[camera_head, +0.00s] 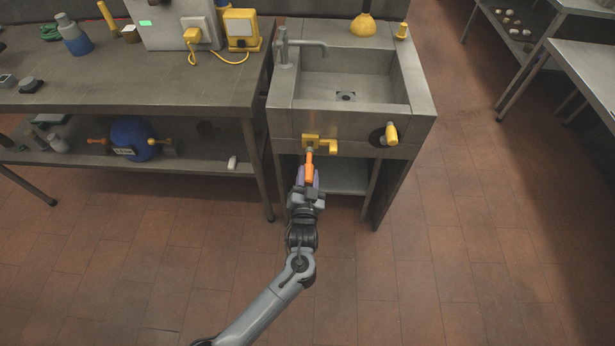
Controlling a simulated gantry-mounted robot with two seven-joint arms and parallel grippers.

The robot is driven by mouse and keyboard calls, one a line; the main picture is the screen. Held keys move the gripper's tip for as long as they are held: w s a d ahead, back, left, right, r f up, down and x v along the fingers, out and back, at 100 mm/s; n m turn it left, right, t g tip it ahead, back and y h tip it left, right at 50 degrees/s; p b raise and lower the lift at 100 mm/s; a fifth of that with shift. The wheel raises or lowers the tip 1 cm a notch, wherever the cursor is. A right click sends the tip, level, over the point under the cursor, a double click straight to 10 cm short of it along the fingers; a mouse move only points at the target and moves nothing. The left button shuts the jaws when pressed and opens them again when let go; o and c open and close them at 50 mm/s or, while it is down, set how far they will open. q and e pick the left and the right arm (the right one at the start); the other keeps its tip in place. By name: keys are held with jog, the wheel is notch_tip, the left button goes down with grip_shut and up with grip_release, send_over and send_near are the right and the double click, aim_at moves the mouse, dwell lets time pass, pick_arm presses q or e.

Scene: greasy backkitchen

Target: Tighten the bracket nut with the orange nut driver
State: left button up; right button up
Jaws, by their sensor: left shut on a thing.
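My left gripper (306,186) is in front of the sink unit, shut on the orange nut driver (309,167). The driver points away from me toward the yellow bracket (329,146) on the sink's front panel. Its tip is at or very near the left part of the bracket. The nut is hidden or too small to make out, so I cannot tell whether the driver is seated on it. My right gripper is not in view.
The sink (352,88) has a grey tap (284,47) and a yellow-handled knob (390,134) right of the bracket. A metal workbench (150,88) stands at the left, with a blue round tank (131,136) on its lower shelf. Open tiled floor (470,240) lies to the right.

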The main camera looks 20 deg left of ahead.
pick_arm(q)
jog(key=shift+w, duration=0.3)
jog(key=shift+w+a, duration=0.25)
jog(key=shift+w, duration=0.25)
jog(key=shift+w, duration=0.1)
dwell(0.3)
